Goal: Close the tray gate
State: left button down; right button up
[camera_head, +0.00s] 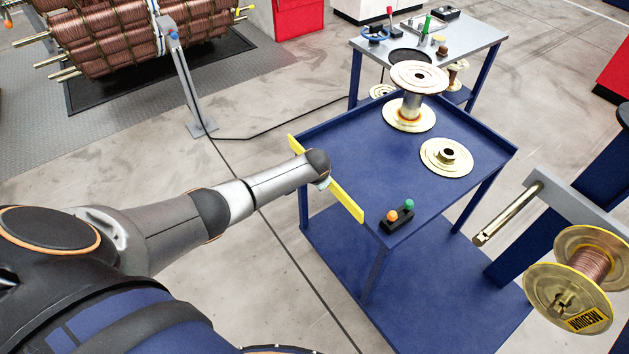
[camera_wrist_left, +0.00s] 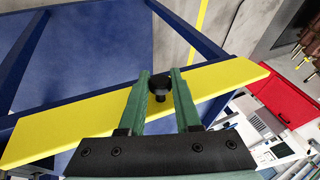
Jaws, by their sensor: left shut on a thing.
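The tray gate (camera_head: 346,201) is a long yellow bar along the left side of the blue tray table (camera_head: 372,150) in the head view. My arm hides its middle part. In the left wrist view the gate (camera_wrist_left: 60,124) crosses the picture diagonally as a wide yellow strip, with a dark knob (camera_wrist_left: 160,84) near its middle. My left gripper (camera_head: 324,182) is at the gate. In the left wrist view its green fingers (camera_wrist_left: 160,92) are shut on the knob, one on each side. I cannot tell whether the gate sits flush with the tray edge. My right gripper is not in view.
On the tray stand a large spool (camera_head: 411,105), a flat flange (camera_head: 447,157) and a small box with orange and green buttons (camera_head: 397,215). A tool table (camera_head: 470,47) stands behind. A copper-wound spool (camera_head: 592,265) hangs at the right.

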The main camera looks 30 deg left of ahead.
pick_arm(q)
jog(key=shift+w+d+r+g+y+b, duration=0.2)
jog(key=shift+w+g+y+b, duration=0.1)
jog(key=shift+g, duration=0.4)
jog(key=c, duration=0.6)
grip_release()
jog(key=shift+a, duration=0.1)
jog(key=shift+r, duration=0.1)
jog(key=shift+s+d+r+p, duration=0.15)
jog(key=shift+d+r+p, duration=0.05)
jog(key=shift+r+p, duration=0.3)
jog(key=shift+p+v, duration=1.65)
jog(key=shift+v, duration=4)
